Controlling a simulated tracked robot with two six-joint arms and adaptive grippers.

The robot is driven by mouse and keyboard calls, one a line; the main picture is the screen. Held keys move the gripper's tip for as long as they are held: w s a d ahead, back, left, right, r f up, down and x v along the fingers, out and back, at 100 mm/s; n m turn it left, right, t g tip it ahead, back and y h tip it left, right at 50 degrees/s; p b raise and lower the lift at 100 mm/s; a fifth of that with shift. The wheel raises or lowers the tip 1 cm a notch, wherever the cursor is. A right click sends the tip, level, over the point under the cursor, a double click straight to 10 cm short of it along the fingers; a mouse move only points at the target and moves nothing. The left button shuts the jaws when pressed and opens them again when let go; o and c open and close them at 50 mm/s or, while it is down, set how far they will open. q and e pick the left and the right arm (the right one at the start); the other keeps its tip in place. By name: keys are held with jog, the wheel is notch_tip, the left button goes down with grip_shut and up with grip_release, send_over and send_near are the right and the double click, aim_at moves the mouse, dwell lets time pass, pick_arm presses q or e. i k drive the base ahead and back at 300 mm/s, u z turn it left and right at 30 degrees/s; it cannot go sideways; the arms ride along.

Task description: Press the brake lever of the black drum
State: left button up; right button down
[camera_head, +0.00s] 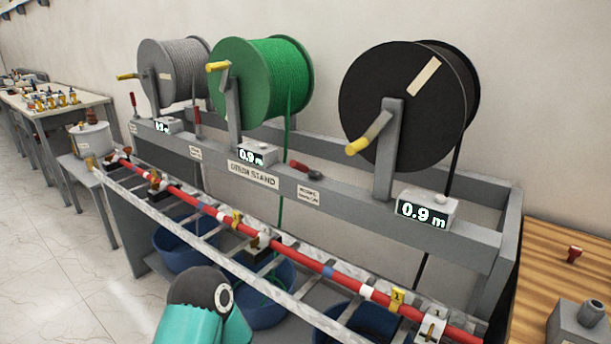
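The black drum (380,85) stands at the right end of the grey stand, with a yellow-handled crank (367,134) on its front. A lever (304,169) with a red part and a dark end lies nearly flat on the stand rail, left of the black drum. The levers by the green drum (197,122) and grey drum (133,103) stand upright with red grips. A teal and black arm link of mine shows at the bottom. Neither gripper is in view.
The green drum (262,82) and grey drum (175,72) stand to the left. A red bar (290,248) with tags runs along the front, above blue bins (183,248). A wooden table (545,260) is at the right. Floor at the left is clear.

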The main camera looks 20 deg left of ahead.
aim_at(295, 164)
jog(key=u, duration=2.15)
jog(key=i, duration=0.1)
jog(key=z, duration=3.15)
jog(key=k, duration=1)
jog(key=u, duration=0.7)
jog(key=i, duration=1.25)
jog(key=u, duration=0.05)
